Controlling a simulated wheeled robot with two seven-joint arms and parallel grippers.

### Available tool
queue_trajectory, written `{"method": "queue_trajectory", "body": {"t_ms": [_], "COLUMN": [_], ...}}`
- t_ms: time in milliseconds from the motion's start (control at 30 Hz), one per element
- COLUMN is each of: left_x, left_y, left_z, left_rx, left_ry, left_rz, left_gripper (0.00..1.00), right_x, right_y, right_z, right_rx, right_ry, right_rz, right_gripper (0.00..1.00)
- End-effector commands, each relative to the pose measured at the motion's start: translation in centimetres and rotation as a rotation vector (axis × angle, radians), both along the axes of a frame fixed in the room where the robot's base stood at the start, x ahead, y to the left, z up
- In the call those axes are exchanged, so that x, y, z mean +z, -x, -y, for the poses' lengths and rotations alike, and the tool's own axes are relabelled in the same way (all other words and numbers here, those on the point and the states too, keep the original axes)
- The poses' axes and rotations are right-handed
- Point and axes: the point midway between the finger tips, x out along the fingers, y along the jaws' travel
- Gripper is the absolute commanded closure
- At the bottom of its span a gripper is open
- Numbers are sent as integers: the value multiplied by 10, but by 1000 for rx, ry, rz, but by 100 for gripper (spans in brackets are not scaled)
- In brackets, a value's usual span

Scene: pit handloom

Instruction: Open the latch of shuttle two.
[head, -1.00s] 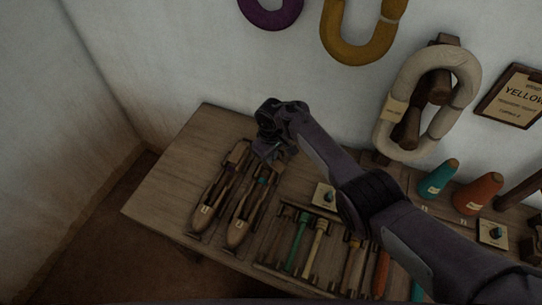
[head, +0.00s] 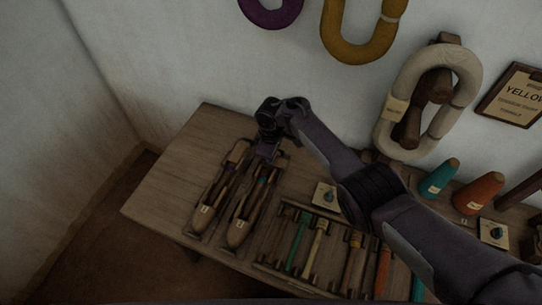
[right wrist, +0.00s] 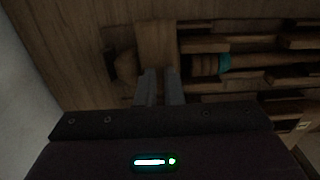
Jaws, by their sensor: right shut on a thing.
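Two wooden boat-shaped shuttles lie side by side on the bench, the left shuttle (head: 206,211) and the right shuttle (head: 239,226), each with a small pale tag at its near end. The tag numbers are too small to read surely. My right gripper (head: 267,151) is at the far end of the right shuttle. In the right wrist view, its two fingers (right wrist: 160,86) are close together at a flat wooden latch piece (right wrist: 156,44), shut on it. The exact contact is dark. A teal band (right wrist: 223,63) shows inside the shuttle beside it. My left gripper is out of view.
A rack of coloured bobbins (head: 310,245) lies right of the shuttles. A small card (head: 326,196) sits behind it. Teal (head: 438,178) and orange (head: 478,193) cones stand further right. Yarn hanks hang on the wall. The bench's left part (head: 165,190) is clear.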

Motion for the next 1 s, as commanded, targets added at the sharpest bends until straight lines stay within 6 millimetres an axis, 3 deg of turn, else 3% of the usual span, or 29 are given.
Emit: {"method": "queue_trajectory", "body": {"t_ms": [200,233,400,667,1000], "left_x": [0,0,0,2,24], "left_y": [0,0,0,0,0], "left_z": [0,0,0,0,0], "left_rx": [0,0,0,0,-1], "left_ry": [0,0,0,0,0], "left_rz": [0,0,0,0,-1], "left_gripper": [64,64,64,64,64], "right_x": [0,0,0,4,58], "right_y": [0,0,0,0,0], "right_z": [0,0,0,0,0], "right_rx": [0,0,-1,-2,-2], "right_ry": [1,1,1,-1,-1], "right_rz": [0,0,0,1,2], "right_gripper": [100,89,71,71,71]}}
